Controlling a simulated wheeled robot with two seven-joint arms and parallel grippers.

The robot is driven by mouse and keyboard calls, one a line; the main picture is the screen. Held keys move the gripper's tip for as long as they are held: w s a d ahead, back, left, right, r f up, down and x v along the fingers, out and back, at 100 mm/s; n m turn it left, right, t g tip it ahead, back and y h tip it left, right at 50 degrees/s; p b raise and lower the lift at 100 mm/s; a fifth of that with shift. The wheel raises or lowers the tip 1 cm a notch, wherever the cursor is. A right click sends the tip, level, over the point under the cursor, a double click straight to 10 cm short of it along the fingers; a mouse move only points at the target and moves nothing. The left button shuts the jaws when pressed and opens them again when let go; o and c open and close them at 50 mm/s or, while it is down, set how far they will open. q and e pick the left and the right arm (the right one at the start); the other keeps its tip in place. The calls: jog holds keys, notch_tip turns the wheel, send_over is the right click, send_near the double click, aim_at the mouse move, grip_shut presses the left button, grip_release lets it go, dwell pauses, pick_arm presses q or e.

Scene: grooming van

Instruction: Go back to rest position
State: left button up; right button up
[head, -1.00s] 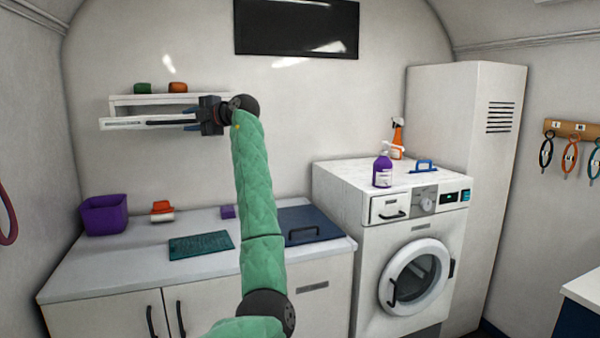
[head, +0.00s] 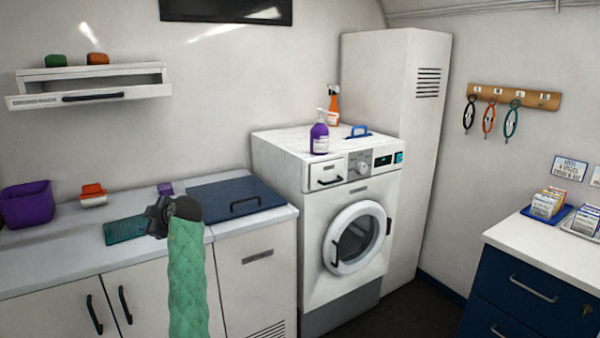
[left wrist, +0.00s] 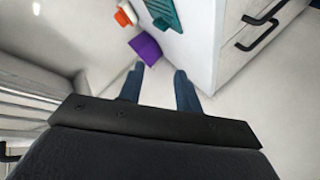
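The wall shelf's white drawer (head: 120,93), with a black handle, stands pulled out at the upper left, clear of the gripper.
The counter (head: 75,250) carries a purple bin (head: 27,204), an orange-and-white item (head: 93,195), a teal mat (head: 122,231) and a dark blue lid (head: 225,198). A washer (head: 345,215) stands right of it. A blue cabinet (head: 520,285) is at the right; dark floor lies between.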

pick_arm(q)
jog(key=s+d+f+m+h, duration=0.2)
jog(key=s+d+f+m, duration=0.25)
jog(key=s+f, duration=0.4)
jog(key=s+d+f+m+h, duration=0.2)
jog(key=s+d+f+m, duration=0.3)
jog(key=f, duration=0.6)
jog(key=s+d+f+m+h, duration=0.3)
jog(key=s+d+f, duration=0.1)
jog(key=s+f, duration=0.55)
jog(key=s+d+f+m+g+h, duration=0.1)
jog(key=s+d, duration=0.4)
jog(key=s, duration=0.6)
jog(key=s+d+f+m+g+h+p, duration=0.1)
jog(key=s+d+f+m+h, duration=0.2)
jog(key=s+d+m, duration=0.3)
jog(key=s+d+f+m+g+h, duration=0.2)
jog(key=s+d, duration=0.4)
jog(key=s, duration=1)
notch_tip(320, 180, down, 2)
jog(key=shift+s+m+h, duration=0.25)
jog(key=shift+m+h, duration=0.15)
jog(key=shift+m, duration=0.35)
pick_arm(e)
jog(key=shift+s+d+r+g+h, duration=0.15)
jog(key=shift+s+d+r, duration=0.15)
jog(key=shift+d+r, duration=0.2)
jog(key=shift+s+d+r+g+h, duration=0.15)
jog(key=shift+s+d+r, duration=0.1)
jog(key=shift+d+r, duration=0.25)
